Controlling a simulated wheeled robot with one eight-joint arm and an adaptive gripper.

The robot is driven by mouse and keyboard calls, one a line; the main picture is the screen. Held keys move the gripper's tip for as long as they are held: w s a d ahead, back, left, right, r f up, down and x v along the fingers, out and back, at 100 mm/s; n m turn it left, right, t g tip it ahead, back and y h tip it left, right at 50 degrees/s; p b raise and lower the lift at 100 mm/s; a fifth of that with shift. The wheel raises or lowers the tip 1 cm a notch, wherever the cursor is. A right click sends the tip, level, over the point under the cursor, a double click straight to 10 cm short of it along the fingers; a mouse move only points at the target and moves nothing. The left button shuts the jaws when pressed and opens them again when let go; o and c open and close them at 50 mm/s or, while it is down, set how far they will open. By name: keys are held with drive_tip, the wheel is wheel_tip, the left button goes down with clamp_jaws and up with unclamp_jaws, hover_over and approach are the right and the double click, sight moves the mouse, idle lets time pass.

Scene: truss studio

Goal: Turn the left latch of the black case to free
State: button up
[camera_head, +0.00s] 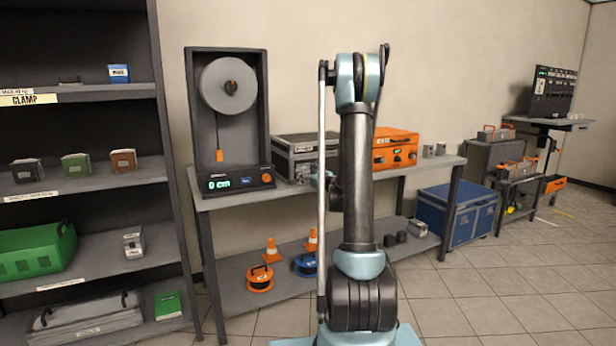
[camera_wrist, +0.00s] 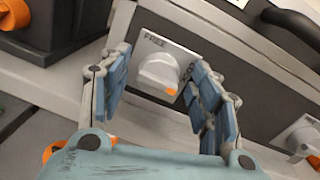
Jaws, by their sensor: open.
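The black case (camera_head: 295,148) with grey edges sits on the table, partly hidden behind my arm. In the wrist view its front (camera_wrist: 245,85) runs slanted across the picture. The left latch (camera_wrist: 158,73) is a pale round knob on a light plate, with an orange mark at its lower right end. "FREE" is printed at the plate's upper left; lettering at its right is partly hidden by a finger. My gripper (camera_wrist: 162,60) is open, its blue-padded fingers on either side of the knob. Contact cannot be told. A second latch (camera_wrist: 303,138) shows at the right.
A pull-gauge stand (camera_head: 228,120) reading "0 cm" stands left of the case on the table (camera_head: 222,199). An orange case (camera_head: 396,149) stands to the right. The case's dark handle (camera_wrist: 290,22) is at the wrist view's upper right. A shelf (camera_head: 80,180) stands far left.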

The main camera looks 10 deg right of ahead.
drive_tip(key=c, duration=1)
drive_tip(key=shift+c, duration=0.2)
drive_tip(key=n, duration=0.8)
drive_tip(key=shift+s+a+h, duration=0.1)
drive_tip(key=shift+a+h, duration=0.05)
drive_tip(key=shift+h, duration=0.15)
drive_tip(key=n, duration=0.4)
drive_tip(key=n+h, duration=0.1)
drive_tip(key=n, duration=0.4)
drive_tip(key=shift+s+a+f, duration=0.1)
drive_tip(key=shift+s+a, duration=0.05)
